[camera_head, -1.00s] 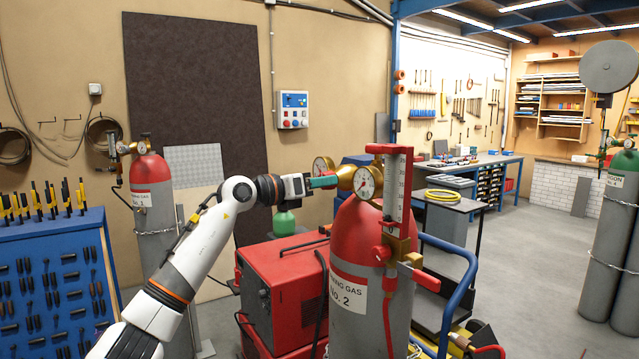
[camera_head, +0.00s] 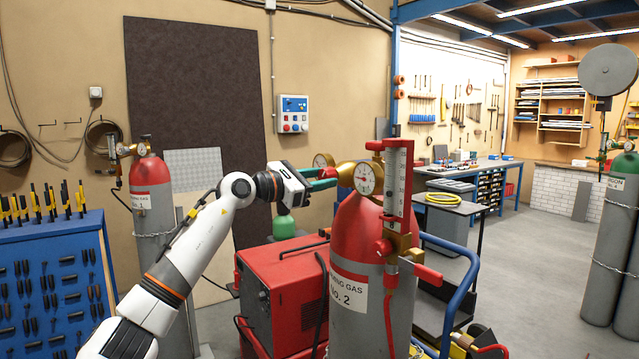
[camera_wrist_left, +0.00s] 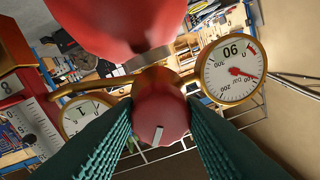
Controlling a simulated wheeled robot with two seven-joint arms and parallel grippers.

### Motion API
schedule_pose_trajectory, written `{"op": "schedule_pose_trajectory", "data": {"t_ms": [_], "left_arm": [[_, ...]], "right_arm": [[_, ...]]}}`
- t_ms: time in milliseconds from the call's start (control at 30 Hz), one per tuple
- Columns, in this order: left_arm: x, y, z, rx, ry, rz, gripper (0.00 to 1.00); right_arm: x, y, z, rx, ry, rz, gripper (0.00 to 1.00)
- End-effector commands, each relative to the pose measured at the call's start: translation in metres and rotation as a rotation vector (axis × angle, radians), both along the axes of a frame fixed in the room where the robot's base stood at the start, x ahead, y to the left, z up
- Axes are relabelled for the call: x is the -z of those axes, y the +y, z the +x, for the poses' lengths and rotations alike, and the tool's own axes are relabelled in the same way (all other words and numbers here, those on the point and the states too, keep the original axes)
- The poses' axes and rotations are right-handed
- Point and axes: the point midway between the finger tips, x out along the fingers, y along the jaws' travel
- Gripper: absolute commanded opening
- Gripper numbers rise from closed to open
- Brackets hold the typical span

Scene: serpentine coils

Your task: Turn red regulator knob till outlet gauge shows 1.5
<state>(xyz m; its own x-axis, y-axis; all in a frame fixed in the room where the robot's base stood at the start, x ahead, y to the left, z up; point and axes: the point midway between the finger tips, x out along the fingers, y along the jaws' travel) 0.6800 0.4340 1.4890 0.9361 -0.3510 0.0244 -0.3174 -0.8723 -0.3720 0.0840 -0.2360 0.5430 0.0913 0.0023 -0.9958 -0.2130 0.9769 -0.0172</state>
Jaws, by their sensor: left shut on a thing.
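The red regulator knob (camera_wrist_left: 160,108) is in the middle of the left wrist view, with a pale mark on its face. My left gripper (camera_head: 325,179) has green ribbed fingers, one on each side of the knob, and is shut on it. Two brass-rimmed gauges flank it in the left wrist view. The right gauge (camera_wrist_left: 229,72) shows a red needle and bar markings. The left gauge (camera_wrist_left: 87,112) shows a "1", but its needle is hard to read. My right gripper is out of view.
The regulator is on the red-topped cylinder No. 2 (camera_head: 356,240), with a red flowmeter (camera_head: 397,185) close on its right. A red welding machine (camera_head: 282,290) stands below my left arm. Another cylinder (camera_head: 153,215) and a blue tool rack (camera_head: 50,270) are at the left.

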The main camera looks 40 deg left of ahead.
Motion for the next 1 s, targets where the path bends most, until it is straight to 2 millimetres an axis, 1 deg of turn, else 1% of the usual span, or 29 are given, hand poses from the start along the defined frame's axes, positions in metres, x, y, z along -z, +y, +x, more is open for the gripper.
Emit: {"op": "schedule_pose_trajectory", "data": {"t_ms": [133, 333, 833, 867, 900, 967, 1000], "left_arm": [[-0.0002, 0.0007, -0.0003, -0.002, -0.03, 0.066, 0.14], [-0.0003, 0.0005, -0.0001, 0.0, -0.051, 0.117, 0.14], [-0.0006, 0.0002, -0.0001, -0.001, -0.056, 0.132, 0.14], [-0.0006, 0.0002, -0.0001, -0.001, -0.057, 0.131, 0.41], [-0.0006, 0.0002, -0.0001, -0.001, -0.056, 0.132, 0.48], [-0.0006, 0.0002, -0.0001, 0.0, -0.056, 0.132, 0.57], [-0.0005, 0.0002, -0.0002, 0.0, -0.056, 0.132, 0.58]], "right_arm": [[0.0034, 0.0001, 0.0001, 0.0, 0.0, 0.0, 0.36], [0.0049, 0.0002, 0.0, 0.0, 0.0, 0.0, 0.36], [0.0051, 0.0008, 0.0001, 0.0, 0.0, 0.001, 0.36], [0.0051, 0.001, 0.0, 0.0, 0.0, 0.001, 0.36], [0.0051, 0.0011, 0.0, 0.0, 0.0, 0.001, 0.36], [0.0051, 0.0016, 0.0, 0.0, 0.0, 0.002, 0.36], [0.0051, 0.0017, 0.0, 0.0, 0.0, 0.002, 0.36]]}}
